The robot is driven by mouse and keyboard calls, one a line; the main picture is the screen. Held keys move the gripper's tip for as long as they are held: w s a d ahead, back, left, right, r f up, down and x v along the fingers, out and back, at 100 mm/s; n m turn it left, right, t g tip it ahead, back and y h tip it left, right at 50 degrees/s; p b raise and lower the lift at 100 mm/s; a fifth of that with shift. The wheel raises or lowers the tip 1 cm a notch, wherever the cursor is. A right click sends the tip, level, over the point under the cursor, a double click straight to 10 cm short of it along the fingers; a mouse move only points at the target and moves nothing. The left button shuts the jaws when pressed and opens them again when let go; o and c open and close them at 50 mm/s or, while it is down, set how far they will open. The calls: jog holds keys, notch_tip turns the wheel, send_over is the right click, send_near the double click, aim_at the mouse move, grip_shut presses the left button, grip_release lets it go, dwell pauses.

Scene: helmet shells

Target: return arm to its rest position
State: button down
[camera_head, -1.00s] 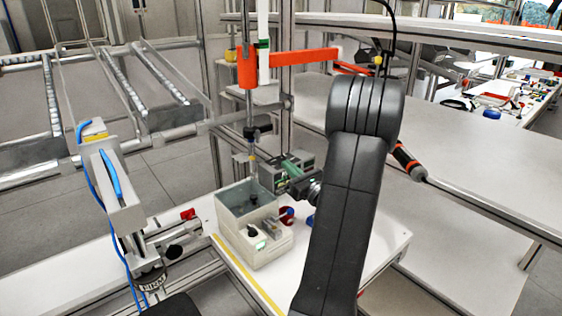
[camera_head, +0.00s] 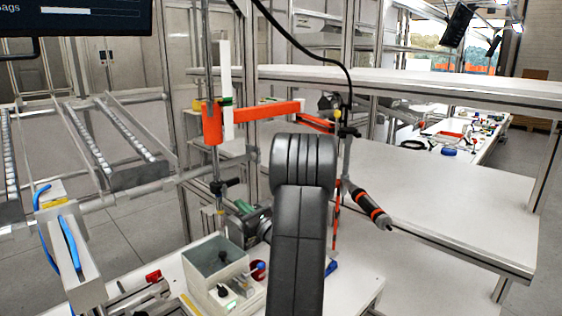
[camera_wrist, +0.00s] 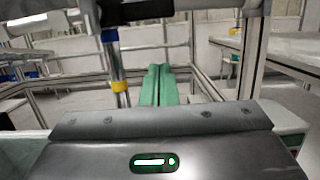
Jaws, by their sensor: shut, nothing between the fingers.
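My gripper (camera_wrist: 158,86) shows in the wrist view as two green fingers side by side, shut with nothing between them. In the head view my dark grey arm stands in the middle of the picture and hides most of the wrist. Only a green bit of the gripper (camera_head: 244,207) shows to the left of the arm, above the workbench and behind the open-topped box. I see no contact between the gripper and anything else, but the arm hides part of that area.
A pale box with controls (camera_head: 218,262) stands on the white workbench (camera_head: 352,286). An orange arm fixture (camera_head: 212,123) rises behind it. A dark and orange screwdriver (camera_head: 370,207) hangs to the right of my arm. Broad white tables (camera_head: 440,190) lie to the right, and a roller rack (camera_head: 105,140) to the left.

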jog(key=r, duration=0.1)
jog(key=a+r+p, duration=0.1)
jog(key=w+r+p, duration=0.1)
jog(key=shift+w+a+r, duration=0.1)
jog(key=shift+a+r, duration=0.05)
jog(key=shift+r, duration=0.15)
dwell(0.3)
